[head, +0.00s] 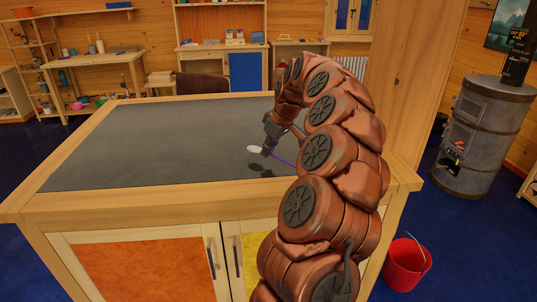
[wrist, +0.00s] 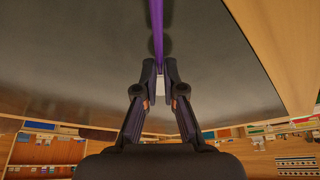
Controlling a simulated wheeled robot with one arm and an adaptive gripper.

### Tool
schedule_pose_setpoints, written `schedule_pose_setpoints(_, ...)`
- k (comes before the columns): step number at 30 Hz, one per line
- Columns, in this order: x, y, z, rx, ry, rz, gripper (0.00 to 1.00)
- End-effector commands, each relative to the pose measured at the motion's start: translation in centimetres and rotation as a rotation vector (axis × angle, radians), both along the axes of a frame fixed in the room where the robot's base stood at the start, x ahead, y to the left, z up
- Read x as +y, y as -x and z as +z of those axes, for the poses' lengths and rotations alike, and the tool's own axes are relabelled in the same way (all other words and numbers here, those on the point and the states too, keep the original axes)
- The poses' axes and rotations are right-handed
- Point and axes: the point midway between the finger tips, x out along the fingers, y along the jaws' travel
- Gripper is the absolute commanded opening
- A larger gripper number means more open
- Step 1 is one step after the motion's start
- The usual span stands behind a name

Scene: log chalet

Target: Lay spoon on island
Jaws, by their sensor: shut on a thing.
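The spoon (head: 254,149) has a pale bowl and a purple handle. In the head view its bowl shows to the left of my gripper (head: 266,148) and its handle to the right. My gripper is shut on the spoon above the island's dark top (head: 150,145). A shadow lies on the top below and right of it, so the spoon looks held clear of the surface. In the wrist view the purple handle (wrist: 157,30) runs up from between the fingertips of my gripper (wrist: 160,80). The bowl is mostly hidden there.
The island top is bare, with a light wooden rim (head: 200,205). A red bucket (head: 404,266) stands on the floor to the right of the island. A metal stove (head: 484,135) stands farther right. A chair (head: 203,84) is behind the island.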

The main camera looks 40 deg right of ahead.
Motion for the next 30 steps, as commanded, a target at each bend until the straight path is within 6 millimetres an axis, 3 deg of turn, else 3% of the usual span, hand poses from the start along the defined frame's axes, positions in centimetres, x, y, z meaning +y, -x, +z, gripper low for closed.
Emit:
schedule_pose_setpoints(6,0.0,0.1,-2.2,0.002,-0.002,-0.001,0.00)
schedule_pose_setpoints(18,-0.1,0.0,-2.7,-0.001,0.000,-0.002,0.00)
schedule_pose_setpoints(19,-0.1,0.0,-2.7,-0.001,0.000,-0.002,0.09)
schedule_pose_setpoints(26,-0.1,0.0,-2.6,-0.001,0.000,-0.002,0.32)
schedule_pose_setpoints(30,-0.1,0.0,-2.6,-0.001,0.000,-0.002,0.32)
